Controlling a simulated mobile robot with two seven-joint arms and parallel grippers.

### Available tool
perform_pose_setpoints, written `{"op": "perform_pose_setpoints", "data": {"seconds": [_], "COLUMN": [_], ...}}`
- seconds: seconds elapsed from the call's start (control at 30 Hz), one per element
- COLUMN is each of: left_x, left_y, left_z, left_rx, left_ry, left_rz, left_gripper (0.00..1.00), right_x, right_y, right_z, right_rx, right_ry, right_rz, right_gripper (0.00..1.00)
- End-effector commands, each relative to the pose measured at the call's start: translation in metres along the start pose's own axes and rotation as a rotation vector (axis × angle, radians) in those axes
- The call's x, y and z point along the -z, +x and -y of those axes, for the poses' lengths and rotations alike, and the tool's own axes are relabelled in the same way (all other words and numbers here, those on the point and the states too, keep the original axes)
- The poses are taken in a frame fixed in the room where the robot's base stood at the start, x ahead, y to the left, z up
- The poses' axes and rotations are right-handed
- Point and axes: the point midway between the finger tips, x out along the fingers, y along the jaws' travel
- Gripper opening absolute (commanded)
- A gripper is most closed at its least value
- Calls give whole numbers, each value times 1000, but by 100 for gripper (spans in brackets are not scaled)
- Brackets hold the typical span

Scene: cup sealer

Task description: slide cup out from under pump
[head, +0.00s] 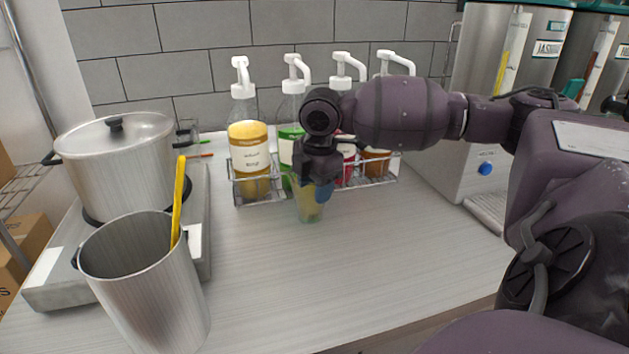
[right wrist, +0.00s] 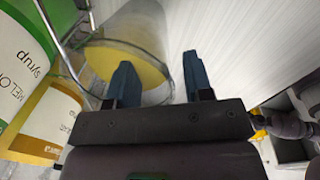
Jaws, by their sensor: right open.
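The clear cup (head: 309,210) with yellow liquid stands on the counter in front of the green-labelled syrup bottle (head: 290,140). The white pump (head: 297,66) of that bottle rises above and behind it. My right gripper (head: 321,188) is at the cup, hiding its upper part. In the right wrist view the gripper (right wrist: 158,64) is open, with two blue fingers apart. My left gripper is not in view.
A wire rack (head: 262,198) holds several syrup bottles, including a yellow one (head: 249,150). A pot (head: 118,160) on a hot plate and a metal container (head: 150,290) with a yellow stick stand left. A steel dispenser (head: 478,150) stands right.

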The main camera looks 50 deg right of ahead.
Motion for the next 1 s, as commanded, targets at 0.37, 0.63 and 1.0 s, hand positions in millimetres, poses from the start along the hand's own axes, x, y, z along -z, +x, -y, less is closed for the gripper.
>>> {"op": "perform_pose_setpoints", "data": {"seconds": [0.37, 0.63, 1.0], "left_x": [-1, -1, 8], "left_y": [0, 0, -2], "left_z": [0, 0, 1], "left_rx": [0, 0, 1], "left_ry": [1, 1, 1], "left_rz": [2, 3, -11], "left_gripper": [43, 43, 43], "right_x": [0, 0, 0], "right_y": [0, 0, -2], "right_z": [0, 0, 3], "right_rx": [-1, 0, 0], "right_ry": [0, 0, 4], "right_rz": [0, 0, 0], "right_gripper": [19, 0, 0]}}
